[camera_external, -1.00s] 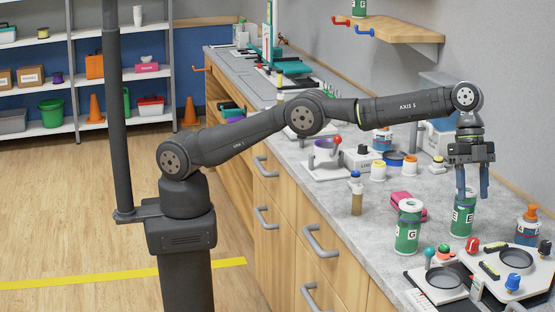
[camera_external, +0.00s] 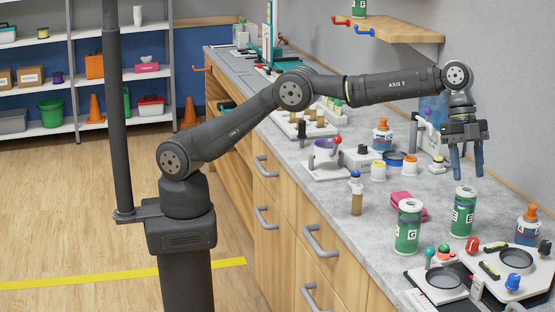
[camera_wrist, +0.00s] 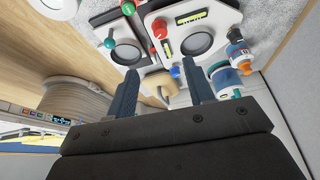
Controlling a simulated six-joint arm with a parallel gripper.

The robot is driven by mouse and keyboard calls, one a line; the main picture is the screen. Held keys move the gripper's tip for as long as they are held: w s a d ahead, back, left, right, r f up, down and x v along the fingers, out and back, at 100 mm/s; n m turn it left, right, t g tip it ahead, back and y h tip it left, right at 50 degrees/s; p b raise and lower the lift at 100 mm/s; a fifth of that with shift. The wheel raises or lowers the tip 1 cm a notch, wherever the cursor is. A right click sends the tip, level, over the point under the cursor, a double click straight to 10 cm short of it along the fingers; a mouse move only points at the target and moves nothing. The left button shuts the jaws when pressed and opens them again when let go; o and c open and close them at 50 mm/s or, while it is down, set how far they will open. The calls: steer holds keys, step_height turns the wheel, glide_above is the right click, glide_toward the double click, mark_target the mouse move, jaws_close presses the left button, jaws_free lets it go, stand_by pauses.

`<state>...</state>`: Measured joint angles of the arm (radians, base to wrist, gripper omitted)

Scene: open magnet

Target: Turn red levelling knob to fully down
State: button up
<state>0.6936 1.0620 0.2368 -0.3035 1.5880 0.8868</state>
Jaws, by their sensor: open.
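The red levelling knob (camera_external: 473,245) stands at the left corner of a white plate (camera_external: 528,265) at the front right of the bench. In the wrist view the red knob (camera_wrist: 159,28) is near the top middle, beside a spirit level (camera_wrist: 192,17). A blue knob (camera_external: 513,282) and a black knob (camera_external: 544,248) are on the same plate. My gripper (camera_external: 467,177) is open and empty, in the air above and behind the green cans, well away from the red knob. Its fingers (camera_wrist: 160,68) are spread in the wrist view.
An orange-topped bottle (camera_external: 527,228) stands behind the plate. A second plate (camera_external: 436,290) with a green knob (camera_external: 429,252) sits to its left. A wooden wall shelf (camera_external: 390,30) is above.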

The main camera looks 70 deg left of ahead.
mark_target(472, 239)
steer(key=x, duration=1.6)
steer(key=shift+s+a+f, duration=0.1)
steer(key=c, duration=1)
steer(key=shift+m+g, duration=0.4)
steer(key=shift+m, duration=0.4)
steer(key=o, duration=1)
